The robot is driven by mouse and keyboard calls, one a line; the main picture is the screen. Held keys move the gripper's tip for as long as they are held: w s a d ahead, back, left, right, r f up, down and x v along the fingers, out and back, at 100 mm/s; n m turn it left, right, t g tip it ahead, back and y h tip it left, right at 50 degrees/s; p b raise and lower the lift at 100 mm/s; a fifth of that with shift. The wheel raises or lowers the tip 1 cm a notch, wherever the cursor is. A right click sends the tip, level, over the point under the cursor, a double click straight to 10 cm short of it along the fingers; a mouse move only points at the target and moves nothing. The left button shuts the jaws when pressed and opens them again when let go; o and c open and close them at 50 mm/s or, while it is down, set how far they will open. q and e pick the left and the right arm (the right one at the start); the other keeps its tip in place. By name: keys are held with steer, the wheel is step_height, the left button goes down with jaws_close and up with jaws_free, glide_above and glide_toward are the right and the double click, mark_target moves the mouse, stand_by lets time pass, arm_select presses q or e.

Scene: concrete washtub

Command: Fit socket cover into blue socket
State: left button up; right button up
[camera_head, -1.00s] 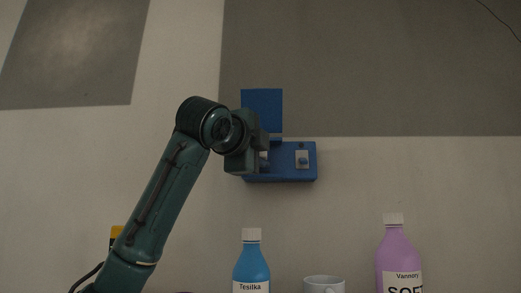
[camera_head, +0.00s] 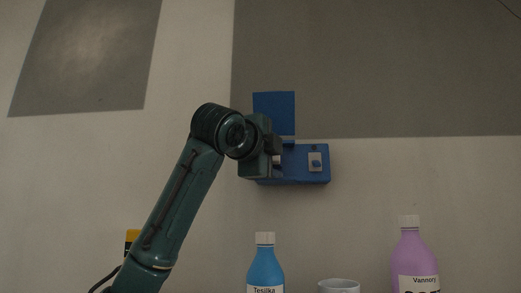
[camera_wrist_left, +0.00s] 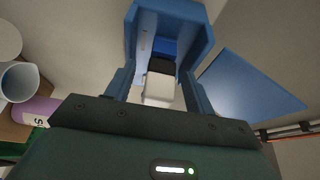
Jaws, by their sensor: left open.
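The blue socket (camera_head: 297,178) is a box mounted on the wall, with a square blue flap (camera_head: 274,113) standing up above it. The left wrist view shows a blue housing (camera_wrist_left: 205,40) ahead and a blue flat panel (camera_wrist_left: 248,86) to its right. My left gripper (camera_head: 276,160) is in front of the socket's left half and hides it. In the left wrist view the gripper (camera_wrist_left: 157,92) is open, its two fingers apart. A white block (camera_wrist_left: 158,90) with a black part behind it shows between them. I cannot tell whether this block is the socket cover.
A grey plate with a blue knob (camera_head: 315,163) is on the socket's right half. Below stand a blue bottle (camera_head: 265,268), a white mug (camera_head: 339,286) and a purple bottle (camera_head: 412,258). The wall right of the socket is clear.

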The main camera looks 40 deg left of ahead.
arm_select(q)
steer(key=shift+s+d+f+b, duration=0.15)
steer(key=shift+s+b, duration=0.3)
steer(key=shift+s, duration=0.55)
steer(key=s+d+b, duration=0.1)
steer(key=s+b, duration=0.1)
steer(key=s, duration=0.9)
steer(key=shift+d, duration=0.35)
arm_select(e)
step_height(320, 180, down, 3)
steer(key=shift+f, duration=0.1)
